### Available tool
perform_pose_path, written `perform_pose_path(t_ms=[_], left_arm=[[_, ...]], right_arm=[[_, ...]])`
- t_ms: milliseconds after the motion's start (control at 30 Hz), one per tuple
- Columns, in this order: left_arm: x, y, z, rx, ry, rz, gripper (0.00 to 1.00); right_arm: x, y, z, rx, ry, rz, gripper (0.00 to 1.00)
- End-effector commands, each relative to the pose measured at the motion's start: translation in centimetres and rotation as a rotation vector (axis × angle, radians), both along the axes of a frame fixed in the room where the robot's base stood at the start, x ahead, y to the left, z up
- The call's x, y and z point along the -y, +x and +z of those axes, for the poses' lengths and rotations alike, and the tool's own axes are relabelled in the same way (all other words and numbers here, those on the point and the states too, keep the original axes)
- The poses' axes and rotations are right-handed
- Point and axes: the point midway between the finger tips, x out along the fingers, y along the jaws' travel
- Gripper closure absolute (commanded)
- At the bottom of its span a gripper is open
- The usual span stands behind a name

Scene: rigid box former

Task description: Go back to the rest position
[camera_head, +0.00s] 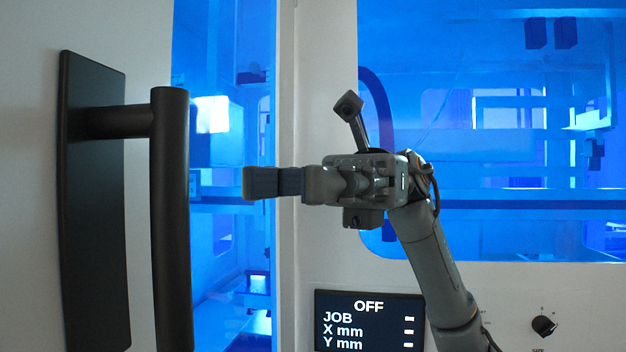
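My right gripper (262,183) is in front of the machine, with its arm (436,255) rising from the lower right. Its fingers point left, level, toward the large black handle (170,220). A gap shows between the fingertips and the handle in this view. The gripper is seen side-on, so I cannot tell whether the fingers are apart or together. Nothing is visible in its grip. A short dark rod with a square end (348,105) stands up behind the gripper body; I cannot tell what it belongs to. My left gripper is not in view.
The black handle stands out from a white panel (30,200) at the left. Blue-lit windows (480,235) show the machine's interior. A black display (369,320) reads OFF, JOB, X mm, Y mm. A dark knob (544,325) sits at the lower right.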

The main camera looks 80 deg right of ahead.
Motion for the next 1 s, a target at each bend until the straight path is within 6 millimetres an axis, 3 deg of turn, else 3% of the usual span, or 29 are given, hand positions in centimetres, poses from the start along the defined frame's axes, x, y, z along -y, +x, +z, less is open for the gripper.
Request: perform_pose_path(t_ms=[200, 833, 933, 1000], left_arm=[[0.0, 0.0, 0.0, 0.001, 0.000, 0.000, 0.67], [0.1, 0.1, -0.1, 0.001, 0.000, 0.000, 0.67], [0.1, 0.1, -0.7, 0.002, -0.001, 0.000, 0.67], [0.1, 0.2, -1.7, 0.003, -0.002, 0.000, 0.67]], right_arm=[[1.8, -0.5, 0.0, -0.002, 0.002, 0.000, 0.63], [1.9, -0.5, 0.0, -0.006, 0.004, -0.002, 0.63], [2.7, 0.9, -0.1, -0.072, 0.063, -0.023, 0.63], [4.1, 3.4, -0.2, -0.189, 0.167, -0.062, 0.63]])
